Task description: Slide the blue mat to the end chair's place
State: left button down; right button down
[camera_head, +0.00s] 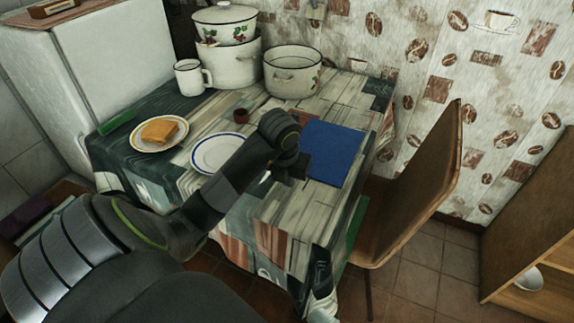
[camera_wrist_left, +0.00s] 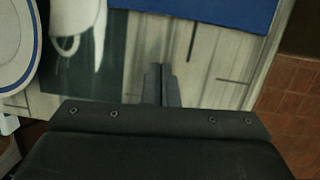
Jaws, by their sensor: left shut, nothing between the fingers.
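The blue mat (camera_head: 333,152) lies flat on the table, near its right end. In the left wrist view the mat (camera_wrist_left: 215,12) crosses the top of the picture, beyond the fingertips. The end chair (camera_head: 415,190) is brown and stands at the table's right end. My left gripper (camera_head: 268,178) is over the table beside the mat's near left corner. In the left wrist view its fingers (camera_wrist_left: 160,70) are together with nothing between them, and a strip of bare tablecloth shows between them and the mat. My right gripper is not in view.
A blue-rimmed plate (camera_head: 211,153) lies left of my arm. The tablecloth in front of the mat (camera_head: 295,210) is clear.

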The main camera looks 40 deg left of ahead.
pick_arm(q)
jog(key=shift+b+x, duration=0.45)
jog(key=shift+x, duration=0.35)
jog(key=shift+w+a+r, duration=0.1)
jog(key=shift+w, duration=0.15)
jog(key=shift+w+a+p, duration=0.2)
jog(key=shift+w+a, duration=0.05)
jog(key=shift+w, duration=0.55)
jog(key=shift+w+a+p, duration=0.15)
jog(key=shift+w+a, duration=0.1)
jog(key=shift+w, duration=0.55)
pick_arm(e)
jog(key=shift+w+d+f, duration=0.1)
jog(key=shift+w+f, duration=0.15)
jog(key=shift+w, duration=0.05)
